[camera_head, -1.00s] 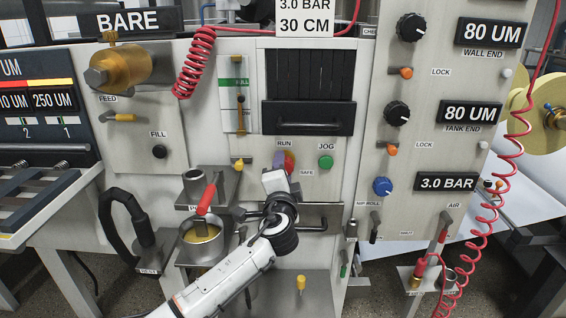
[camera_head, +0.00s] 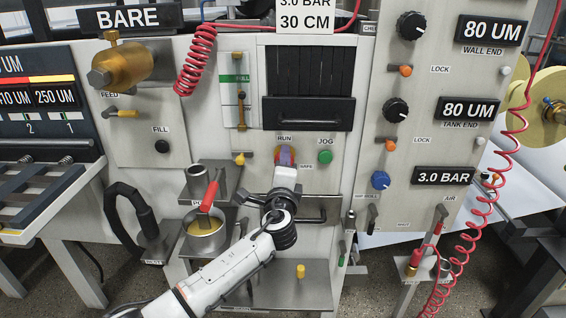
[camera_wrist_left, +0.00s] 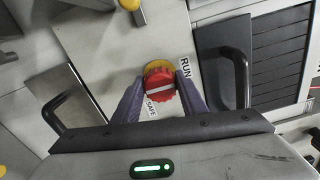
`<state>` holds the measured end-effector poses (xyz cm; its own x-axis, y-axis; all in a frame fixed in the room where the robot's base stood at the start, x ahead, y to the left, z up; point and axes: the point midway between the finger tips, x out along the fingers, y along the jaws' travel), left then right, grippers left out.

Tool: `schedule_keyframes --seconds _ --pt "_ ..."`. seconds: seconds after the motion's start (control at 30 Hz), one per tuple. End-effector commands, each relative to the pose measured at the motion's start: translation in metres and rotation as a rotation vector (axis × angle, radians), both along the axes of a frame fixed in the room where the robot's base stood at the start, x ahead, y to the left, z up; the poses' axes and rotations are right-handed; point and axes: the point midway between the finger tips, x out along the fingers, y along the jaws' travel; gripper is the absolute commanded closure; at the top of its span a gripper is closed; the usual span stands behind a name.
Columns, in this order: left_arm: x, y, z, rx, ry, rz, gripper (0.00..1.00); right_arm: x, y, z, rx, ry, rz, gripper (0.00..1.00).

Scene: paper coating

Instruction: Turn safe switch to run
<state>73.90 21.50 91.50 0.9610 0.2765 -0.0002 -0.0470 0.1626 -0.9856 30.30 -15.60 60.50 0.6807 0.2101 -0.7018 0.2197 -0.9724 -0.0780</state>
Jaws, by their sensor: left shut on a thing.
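The safe switch (camera_wrist_left: 160,92) is a red round knob with a white line, on a yellow ring, in the left wrist view. The white line lies roughly level in that view. The RUN label (camera_wrist_left: 185,68) is at its upper right and the SAFE label (camera_wrist_left: 151,109) at its lower left. My left gripper (camera_wrist_left: 161,94) is shut on the knob, one dark finger on each side. In the head view my left gripper (camera_head: 285,158) is at the panel just below the RUN label (camera_head: 284,138) and hides most of the knob. My right gripper is not in view.
A green JOG button (camera_head: 325,157) is right of the switch. A black bar handle (camera_head: 318,208) juts out below it. A steel cup (camera_head: 204,232) with a red-handled tool stands left of my forearm. A red coiled hose (camera_head: 490,200) hangs at the right.

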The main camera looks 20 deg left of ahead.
Motion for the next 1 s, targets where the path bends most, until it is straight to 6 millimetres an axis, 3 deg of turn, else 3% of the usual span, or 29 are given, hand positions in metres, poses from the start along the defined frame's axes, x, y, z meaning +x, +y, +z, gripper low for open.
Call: schedule_keyframes --seconds 0.27,0.3,0.4,0.77,1.0 --pt "0.000 0.000 -0.001 0.005 0.003 -0.001 0.84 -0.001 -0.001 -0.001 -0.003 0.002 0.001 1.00" --pt "0.000 0.000 -0.001 0.005 0.003 -0.001 0.55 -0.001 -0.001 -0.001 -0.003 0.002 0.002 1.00" --pt "0.000 0.000 -0.001 0.005 0.002 0.000 0.43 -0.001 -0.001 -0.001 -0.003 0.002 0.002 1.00" --pt "-0.005 -0.002 -0.001 0.002 0.001 -0.001 0.43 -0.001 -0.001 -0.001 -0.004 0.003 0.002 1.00" --pt "-0.041 -0.012 -0.002 0.000 0.003 -0.003 0.43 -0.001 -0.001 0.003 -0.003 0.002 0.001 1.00"
